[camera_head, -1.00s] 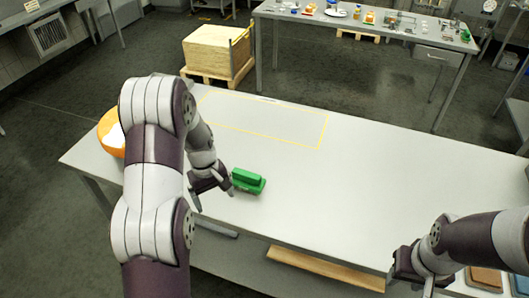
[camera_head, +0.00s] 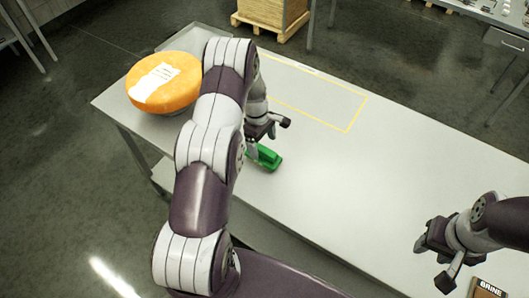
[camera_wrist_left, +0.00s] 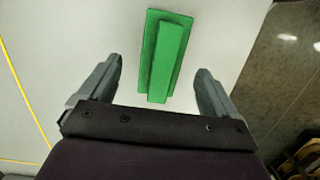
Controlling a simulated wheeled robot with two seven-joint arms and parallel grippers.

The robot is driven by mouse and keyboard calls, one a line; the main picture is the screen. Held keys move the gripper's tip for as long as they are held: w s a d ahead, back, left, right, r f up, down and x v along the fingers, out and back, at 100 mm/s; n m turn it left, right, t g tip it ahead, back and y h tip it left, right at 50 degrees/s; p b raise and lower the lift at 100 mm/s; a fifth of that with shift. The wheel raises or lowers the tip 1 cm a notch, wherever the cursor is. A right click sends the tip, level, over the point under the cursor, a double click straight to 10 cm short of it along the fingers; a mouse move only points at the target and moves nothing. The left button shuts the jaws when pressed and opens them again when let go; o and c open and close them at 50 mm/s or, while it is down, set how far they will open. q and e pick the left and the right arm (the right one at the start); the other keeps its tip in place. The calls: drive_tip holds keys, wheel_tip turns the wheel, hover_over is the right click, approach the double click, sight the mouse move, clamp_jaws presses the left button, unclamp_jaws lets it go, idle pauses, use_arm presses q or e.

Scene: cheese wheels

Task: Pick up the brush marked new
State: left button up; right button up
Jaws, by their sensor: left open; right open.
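A green brush (camera_head: 267,158) lies on the light work table, partly hidden behind my left gripper (camera_head: 268,137). In the left wrist view the green brush (camera_wrist_left: 165,56) is a long block with a raised ridge, and no label can be read on it. My left gripper is open, with one finger on each side of the brush's line. The brush is not gripped, and I cannot tell the height gap. My right gripper (camera_head: 432,266) is open and empty over the right part of the table.
An orange cheese wheel (camera_head: 165,82) with a white label sits at the table's far left corner. A yellow outlined rectangle (camera_head: 345,130) marks a bare area near the back edge. A box marked BRINE (camera_head: 488,289) is at lower right. The table's middle is clear.

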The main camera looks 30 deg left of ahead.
sight(263, 148)
use_arm(q)
drive_tip(key=f, duration=0.1)
drive_tip(key=f+p, duration=0.2)
drive_tip(key=shift+s+d+f, duration=0.25)
drive_tip(key=shift+s+f, duration=0.1)
drive_tip(key=shift+f, duration=0.4)
drive_tip(key=shift+w+f, duration=0.1)
drive_tip(key=shift+f, duration=0.05)
drive_tip(key=shift+w+d, duration=0.1)
drive_tip(key=c, duration=1.3)
drive_tip(key=shift+o, duration=0.2)
